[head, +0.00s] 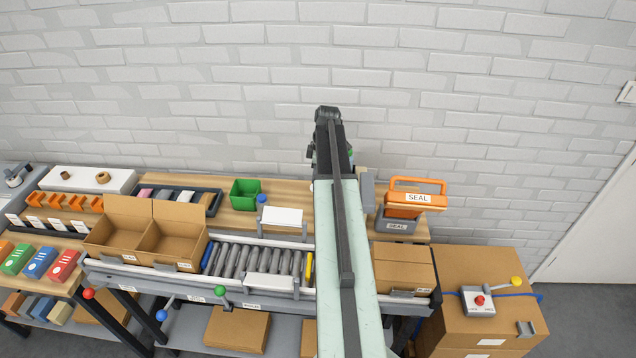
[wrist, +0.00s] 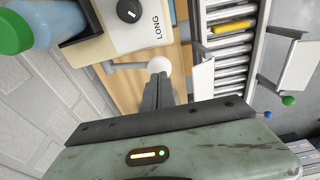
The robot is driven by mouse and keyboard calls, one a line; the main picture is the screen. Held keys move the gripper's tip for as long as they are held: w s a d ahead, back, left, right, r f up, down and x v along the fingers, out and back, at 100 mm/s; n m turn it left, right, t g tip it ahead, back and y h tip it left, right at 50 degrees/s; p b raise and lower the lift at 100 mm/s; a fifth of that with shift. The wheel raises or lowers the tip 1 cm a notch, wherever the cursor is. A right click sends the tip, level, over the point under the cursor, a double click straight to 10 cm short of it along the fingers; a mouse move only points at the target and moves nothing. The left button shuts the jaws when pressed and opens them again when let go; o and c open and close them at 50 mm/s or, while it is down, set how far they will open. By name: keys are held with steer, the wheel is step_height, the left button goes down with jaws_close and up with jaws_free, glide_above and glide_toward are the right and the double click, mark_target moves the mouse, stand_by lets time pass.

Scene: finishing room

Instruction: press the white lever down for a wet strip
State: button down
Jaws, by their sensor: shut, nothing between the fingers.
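The white lever shows in the wrist view as a grey rod (wrist: 128,66) ending in a round white knob (wrist: 158,65). It sticks out from the side of a cream dispenser (wrist: 135,22) with a black dial and the word LONG. My gripper (wrist: 158,80) is shut and empty, its fingertips right at the knob and overlapping its lower edge in the picture. I cannot tell whether they touch it. In the head view my arm hides most of the dispenser and my gripper.
A blue bottle with a green cap (wrist: 48,22) stands beside the dispenser. A roller conveyor (head: 255,262) with an open carton (head: 150,235) runs along the bench front. An orange-handled SEAL tool (head: 415,198) stands right of my arm. A green bin (head: 245,194) is to the left.

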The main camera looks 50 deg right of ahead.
steer(key=shift+f, duration=0.15)
stand_by(0.4)
steer(key=shift+f+b, duration=0.85)
steer(key=shift+b, duration=0.15)
steer(key=shift+f+b, duration=0.45)
steer(key=shift+a, duration=0.1)
